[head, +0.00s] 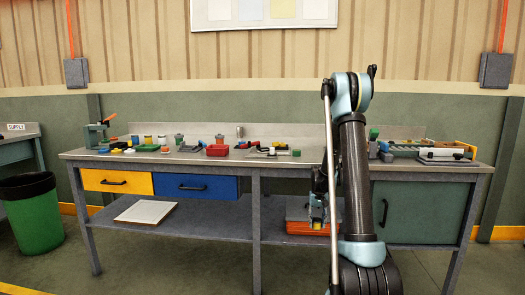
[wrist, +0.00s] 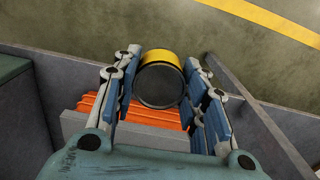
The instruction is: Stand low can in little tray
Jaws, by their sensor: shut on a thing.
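The low can (wrist: 160,84) is between the fingers of my gripper (wrist: 163,95) in the wrist view. It has a yellow side and a dark round end turned to the camera. My gripper is shut on it, one finger pad on each side. In the head view my gripper (head: 317,212) hangs below the bench top, in front of the lower shelf near the orange stack (head: 308,228). The can cannot be made out there. I cannot tell which thing is the little tray; a flat pale board (head: 146,212) lies on the lower shelf at left.
The workbench (head: 225,162) carries many small coloured items along its top. A yellow drawer (head: 105,181), a blue drawer (head: 180,186) and a green cabinet (head: 425,215) sit under it. A green bin (head: 33,222) stands at far left. Shelf room is free between board and stack.

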